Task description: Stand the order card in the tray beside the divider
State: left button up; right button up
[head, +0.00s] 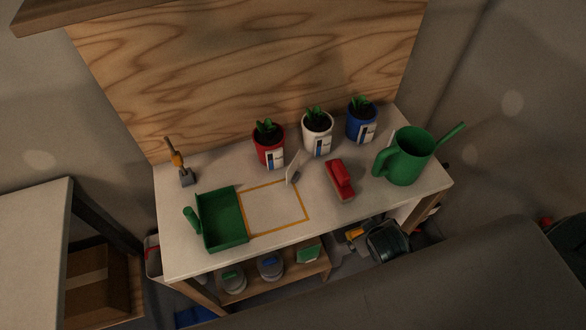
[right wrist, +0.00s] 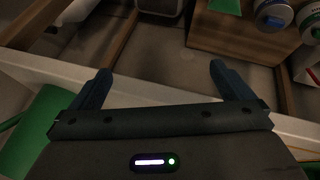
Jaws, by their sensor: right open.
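A green open tray (head: 222,220) sits at the left front of the workbench. A small white card (head: 293,166) stands slightly tilted behind the orange-outlined area, with a small grey piece at its foot; I cannot tell whether it is the order card. I cannot make out a divider in the tray. In the right wrist view my right gripper (right wrist: 160,72) is open and empty, its two dark fingers apart near a pale board edge. Neither gripper shows in the head view.
Potted plants in red (head: 267,152), white (head: 310,136) and blue (head: 358,125) pots line the bench's back. A red tool (head: 340,180) and green watering can (head: 405,160) stand right; a trowel (head: 184,176) is back left. The orange-outlined area (head: 272,208) is empty.

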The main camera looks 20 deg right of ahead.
jog(key=w+d+r+n+t+y, duration=0.1)
jog(key=w+r+n+t+y, duration=0.1)
jog(key=w+r+n+t, duration=1.4)
jog(key=w+a+r+n+g+y, duration=0.25)
jog(key=a+r+n+y, duration=0.35)
jog(key=n, duration=0.7)
jog(key=n+g+y+p, duration=0.1)
jog(key=n+g+y, duration=0.3)
jog(key=n+g, duration=0.75)
send_near(294, 161)
jog(key=w+a+f, duration=0.1)
jog(key=a, duration=0.1)
jog(key=w+a+f+n+t+b, duration=0.1)
jog(key=w+a+f, duration=0.1)
jog(key=w+a+f+n+t+b, duration=0.1)
jog(key=a, duration=0.1)
jog(key=shift+w+a+f+n, duration=0.1)
jog(key=shift+w+f+n, duration=0.1)
jog(key=shift+f+n, duration=0.05)
jog(key=shift+s, duration=0.1)
jog(key=shift+c, duration=1.3)
jog(key=c, duration=0.9)
